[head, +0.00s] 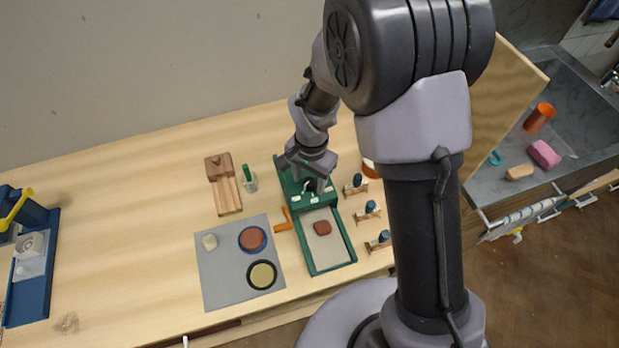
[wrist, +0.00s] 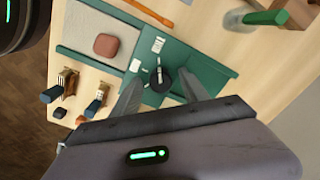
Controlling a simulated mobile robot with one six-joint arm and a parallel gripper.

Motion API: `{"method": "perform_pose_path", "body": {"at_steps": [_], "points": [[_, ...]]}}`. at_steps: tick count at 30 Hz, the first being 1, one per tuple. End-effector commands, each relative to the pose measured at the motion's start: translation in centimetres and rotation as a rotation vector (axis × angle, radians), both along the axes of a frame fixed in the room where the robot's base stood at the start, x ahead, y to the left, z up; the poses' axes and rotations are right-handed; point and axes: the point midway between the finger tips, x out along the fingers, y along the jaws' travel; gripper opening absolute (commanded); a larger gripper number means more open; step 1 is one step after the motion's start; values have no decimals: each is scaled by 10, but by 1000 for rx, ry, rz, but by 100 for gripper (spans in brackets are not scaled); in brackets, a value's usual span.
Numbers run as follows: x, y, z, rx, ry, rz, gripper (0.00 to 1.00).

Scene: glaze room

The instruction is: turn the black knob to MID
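The black knob (wrist: 160,80) sits on the green panel (wrist: 201,59) of a green-framed unit. Its white pointer line points up in the wrist view, roughly toward one white label (wrist: 158,45). Another white label (wrist: 134,65) lies to its left. The label lettering is too small to read. My gripper (wrist: 159,86) is open, with one finger on each side of the knob and a gap to it visible. In the head view my gripper (head: 308,182) is over the green panel (head: 288,180) and hides much of the knob.
A reddish block (head: 322,228) lies on the unit's tray. An orange handle (head: 283,227) sticks out at its left. Small wooden stands with blue tops (head: 368,210) line the right. A green-handled tool (head: 248,180) stands left. The table's left middle is mostly clear.

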Motion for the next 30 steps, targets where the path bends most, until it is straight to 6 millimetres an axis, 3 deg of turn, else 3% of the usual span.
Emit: {"method": "perform_pose_path", "body": {"at_steps": [1,8,20,30], "points": [[0,0,0,0,0,0,44],[0,0,0,0,0,0,0],[0,0,0,0,-1,69,0],[1,0,1,0,-2,342,0]]}}
